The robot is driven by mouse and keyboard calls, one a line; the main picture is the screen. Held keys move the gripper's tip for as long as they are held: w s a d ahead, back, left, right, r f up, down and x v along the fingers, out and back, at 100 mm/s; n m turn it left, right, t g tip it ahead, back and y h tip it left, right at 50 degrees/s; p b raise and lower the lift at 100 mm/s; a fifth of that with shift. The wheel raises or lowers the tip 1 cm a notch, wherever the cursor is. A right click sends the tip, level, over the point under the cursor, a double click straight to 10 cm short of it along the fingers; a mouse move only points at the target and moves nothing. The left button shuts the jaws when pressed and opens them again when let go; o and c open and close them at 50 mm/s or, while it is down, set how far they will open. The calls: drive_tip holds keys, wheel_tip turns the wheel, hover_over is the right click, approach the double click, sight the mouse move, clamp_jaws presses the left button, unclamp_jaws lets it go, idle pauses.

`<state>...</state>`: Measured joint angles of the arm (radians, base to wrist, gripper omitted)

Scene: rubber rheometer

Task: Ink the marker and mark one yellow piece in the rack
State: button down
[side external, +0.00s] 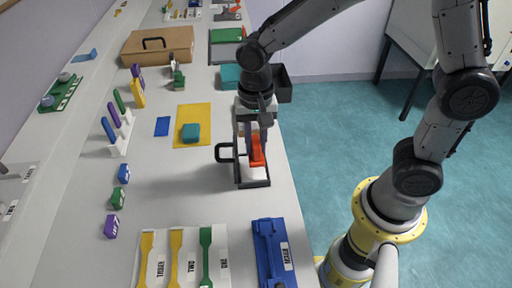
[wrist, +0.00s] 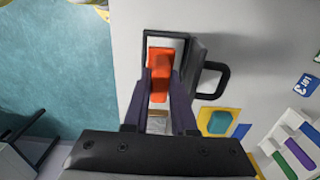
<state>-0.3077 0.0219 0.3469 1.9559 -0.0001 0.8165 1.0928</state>
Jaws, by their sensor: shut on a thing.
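My gripper (side external: 254,130) is shut on an orange marker block (side external: 256,152). In the wrist view the orange marker (wrist: 159,72) sits between my two dark fingers (wrist: 160,84). The marker is over or in a dark-framed open box (side external: 252,183) with a pale inside. I cannot tell whether its lower end touches the bottom. The white rack (side external: 222,236) at the front of the bench holds two yellow dumbbell-shaped pieces, a left one (side external: 147,252) and a middle one (side external: 176,250), beside a green piece (side external: 206,250). The rack is apart from my gripper.
A black handle (side external: 224,152) stands out from the box's left side. A blue holder (side external: 270,250) lies right of the rack. A teal block (side external: 190,133) sits on a yellow sheet (side external: 205,115). Clear bench lies between the box and rack.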

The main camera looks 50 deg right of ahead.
drive_tip(key=shift+r, duration=1.75)
drive_tip(key=w+d+f+n, duration=0.1)
drive_tip(key=w+d+n, duration=0.2)
drive_tip(key=w+d+f+n, duration=0.2)
drive_tip(key=w+d+n, duration=0.1)
drive_tip(key=w+d+f+n, duration=0.1)
drive_tip(key=w+d+n, duration=0.2)
drive_tip(key=w+d, duration=0.1)
drive_tip(key=shift+f, duration=0.25)
